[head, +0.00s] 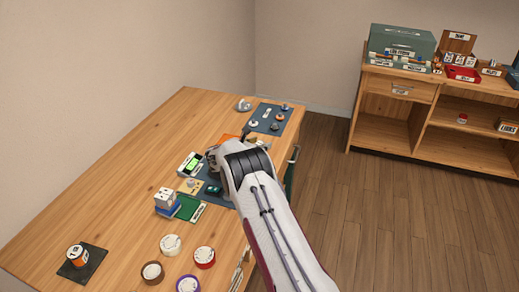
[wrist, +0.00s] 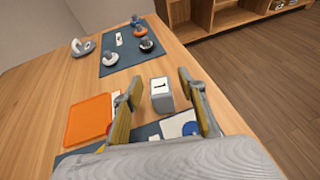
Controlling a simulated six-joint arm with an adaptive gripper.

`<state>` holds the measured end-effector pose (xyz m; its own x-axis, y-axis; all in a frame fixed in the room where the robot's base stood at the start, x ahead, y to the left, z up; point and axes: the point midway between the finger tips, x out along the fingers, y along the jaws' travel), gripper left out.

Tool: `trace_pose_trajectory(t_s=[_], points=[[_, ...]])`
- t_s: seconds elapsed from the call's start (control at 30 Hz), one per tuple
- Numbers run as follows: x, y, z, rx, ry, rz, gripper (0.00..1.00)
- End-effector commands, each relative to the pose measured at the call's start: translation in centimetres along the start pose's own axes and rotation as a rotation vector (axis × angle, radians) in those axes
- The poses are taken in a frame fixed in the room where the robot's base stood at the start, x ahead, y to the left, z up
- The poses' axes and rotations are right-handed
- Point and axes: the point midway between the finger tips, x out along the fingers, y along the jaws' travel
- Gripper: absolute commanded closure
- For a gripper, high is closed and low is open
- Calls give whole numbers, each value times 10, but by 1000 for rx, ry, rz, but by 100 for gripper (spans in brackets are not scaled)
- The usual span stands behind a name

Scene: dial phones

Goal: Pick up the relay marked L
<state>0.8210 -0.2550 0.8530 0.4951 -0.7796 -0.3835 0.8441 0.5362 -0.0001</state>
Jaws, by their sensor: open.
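A small grey block with a white top (wrist: 162,94) stands on the wooden table in the wrist view. Its top carries a dark mark that looks like an L turned on its side, so I take it as the relay marked L. My gripper (wrist: 159,79) is open, with one yellow-padded finger to the left of the block and one to the right. The block sits between them in the picture with gaps on both sides; I cannot tell the height difference. In the head view my arm hides the block and the fingers.
An orange tray (wrist: 90,118) lies left of the fingers. A blue-grey mat (wrist: 120,62) with several small parts lies beyond. In the head view, tape rolls (head: 171,245) and a white block on a blue one (head: 166,198) stand nearer. Shelves (head: 402,110) are at the right.

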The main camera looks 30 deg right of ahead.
Motion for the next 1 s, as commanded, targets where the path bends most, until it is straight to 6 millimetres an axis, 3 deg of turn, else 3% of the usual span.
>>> trace_pose_trajectory(t_s=[0.17, 0.33, 0.77, 1.0], points=[[0, 0, 0, 0, 0, 0, 60], [0, 0, 0, 0, 0, 0, 99], [-1, 0, 2, 1, -1, 0, 100], [-6, 1, 16, 3, -2, 1, 100]])
